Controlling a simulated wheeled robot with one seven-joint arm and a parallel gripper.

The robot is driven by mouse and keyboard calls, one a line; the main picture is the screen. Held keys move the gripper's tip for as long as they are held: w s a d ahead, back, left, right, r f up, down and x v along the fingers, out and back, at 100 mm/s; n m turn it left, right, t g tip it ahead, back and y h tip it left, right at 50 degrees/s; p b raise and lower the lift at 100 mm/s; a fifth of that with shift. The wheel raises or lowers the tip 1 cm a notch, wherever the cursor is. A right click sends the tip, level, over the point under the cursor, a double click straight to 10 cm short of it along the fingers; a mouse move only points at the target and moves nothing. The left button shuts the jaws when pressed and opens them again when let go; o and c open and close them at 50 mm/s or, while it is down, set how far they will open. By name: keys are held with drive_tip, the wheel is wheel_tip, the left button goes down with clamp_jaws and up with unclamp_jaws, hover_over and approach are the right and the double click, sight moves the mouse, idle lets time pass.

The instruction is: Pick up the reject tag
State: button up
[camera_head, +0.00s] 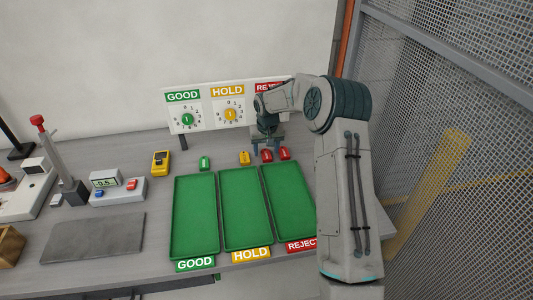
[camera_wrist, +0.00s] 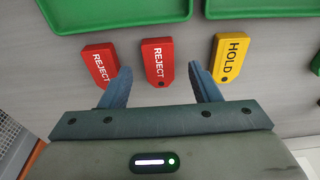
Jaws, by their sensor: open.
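Two red reject tags lie flat on the grey bench. In the wrist view one reject tag (camera_wrist: 158,62) sits just beyond and between my open fingertips. The other reject tag (camera_wrist: 100,65) is beside it, by the left finger. In the head view the tags show as small red pieces, one (camera_head: 267,155) on the left and one (camera_head: 284,153) on the right. My gripper (camera_wrist: 162,84) is open and empty, and it also shows above the tags in the head view (camera_head: 268,146). How high it is above the bench is hard to tell.
A yellow hold tag (camera_wrist: 229,58) lies right of the right finger in the wrist view. A green tag (camera_head: 205,163) lies farther left. Green trays, including the reject tray (camera_head: 290,195), lie in front. The dial board (camera_head: 206,105) stands behind. Mesh fencing (camera_head: 450,110) is at right.

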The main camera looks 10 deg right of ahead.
drive_tip(key=shift+w+f, duration=0.1)
drive_tip(key=shift+f, duration=0.6)
drive_tip(key=c, duration=1)
drive_tip(key=shift+c, duration=0.3)
drive_tip(key=shift+r, duration=0.15)
